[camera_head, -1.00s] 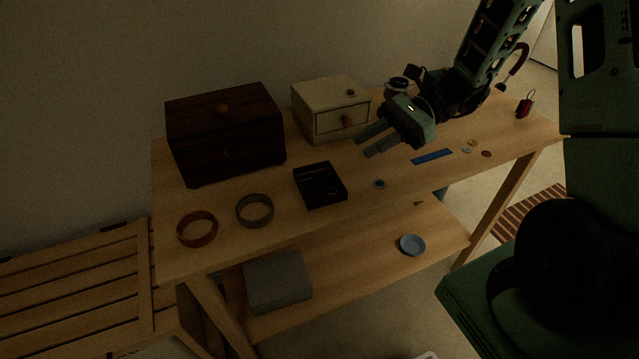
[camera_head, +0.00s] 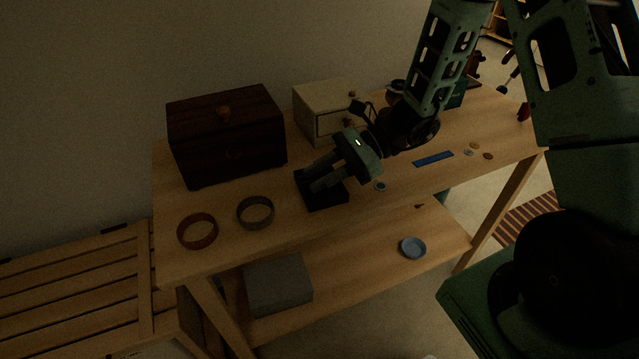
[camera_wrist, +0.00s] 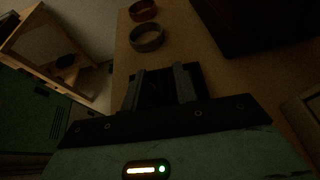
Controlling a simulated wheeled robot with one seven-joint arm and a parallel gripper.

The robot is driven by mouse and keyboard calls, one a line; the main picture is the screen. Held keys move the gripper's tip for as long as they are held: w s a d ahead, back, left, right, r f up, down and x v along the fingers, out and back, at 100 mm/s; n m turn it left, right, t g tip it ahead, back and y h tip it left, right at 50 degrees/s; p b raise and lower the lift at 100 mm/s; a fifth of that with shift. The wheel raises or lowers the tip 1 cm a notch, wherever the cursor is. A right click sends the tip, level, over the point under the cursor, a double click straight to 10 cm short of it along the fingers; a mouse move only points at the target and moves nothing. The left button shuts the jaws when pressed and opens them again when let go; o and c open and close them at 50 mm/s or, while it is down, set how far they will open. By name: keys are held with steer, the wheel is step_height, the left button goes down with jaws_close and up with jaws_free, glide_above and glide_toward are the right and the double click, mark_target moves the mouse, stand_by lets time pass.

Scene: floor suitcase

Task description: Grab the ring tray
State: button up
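The ring tray is a small black square tray (camera_head: 325,199) on the wooden table, near its front edge. My gripper (camera_head: 308,182) is over the tray in the head view and hides much of it. In the wrist view the dark tray (camera_wrist: 160,88) lies between and beyond the two fingers of my gripper (camera_wrist: 160,74). The fingers are spread apart with a wide gap. I cannot tell whether they touch the tray, and its contents are too dark to make out now.
A dark wooden box (camera_head: 228,140) and a cream drawer box (camera_head: 322,108) stand behind the tray. A brown ring band (camera_head: 197,244) and a grey band (camera_head: 256,226) lie to the left. A blue strip (camera_head: 433,159) and several small discs lie to the right.

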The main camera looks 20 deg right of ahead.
jaws_close()
